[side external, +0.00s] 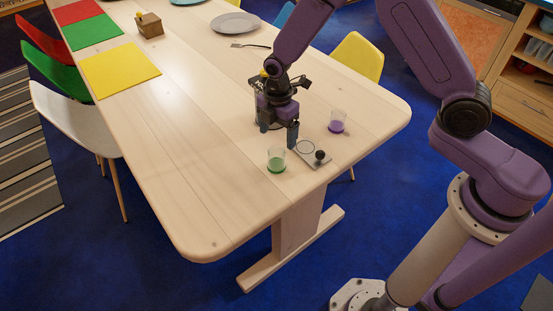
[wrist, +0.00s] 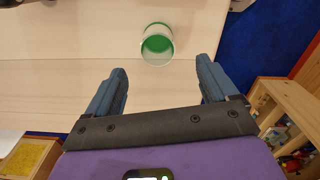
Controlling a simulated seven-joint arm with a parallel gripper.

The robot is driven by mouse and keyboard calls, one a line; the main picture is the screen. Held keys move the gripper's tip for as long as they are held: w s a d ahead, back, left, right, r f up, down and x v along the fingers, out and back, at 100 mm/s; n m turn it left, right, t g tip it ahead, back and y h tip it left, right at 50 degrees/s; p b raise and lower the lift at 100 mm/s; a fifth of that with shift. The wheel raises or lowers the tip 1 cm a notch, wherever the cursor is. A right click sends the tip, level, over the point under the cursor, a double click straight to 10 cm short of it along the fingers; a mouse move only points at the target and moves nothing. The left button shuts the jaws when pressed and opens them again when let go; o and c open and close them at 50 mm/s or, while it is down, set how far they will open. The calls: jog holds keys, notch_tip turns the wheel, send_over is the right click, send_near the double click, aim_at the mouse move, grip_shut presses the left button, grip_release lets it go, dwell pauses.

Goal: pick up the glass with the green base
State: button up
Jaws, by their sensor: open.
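The glass with the green base (side external: 276,160) is a small clear cup standing upright near the front edge of the wooden table. In the wrist view the glass (wrist: 157,45) shows whole, just beyond the fingertips and roughly centred between them. My gripper (side external: 278,134) points down over the table, behind the glass in the side view. The wrist view also shows my gripper (wrist: 163,74) with its two blue fingers wide apart and nothing between them.
A similar glass with a purple base (side external: 337,121) stands to the right. A small grey tray (side external: 305,153) with a dark round knob lies between the two glasses. A fork (side external: 250,45), a grey plate (side external: 235,23) and a yellow mat (side external: 120,70) lie farther back. The table's left front is clear.

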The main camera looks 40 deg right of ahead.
aim_at(276, 159)
jog(key=shift+w+f, duration=0.2)
jog(key=shift+f, duration=5.4)
jog(key=c, duration=1.2)
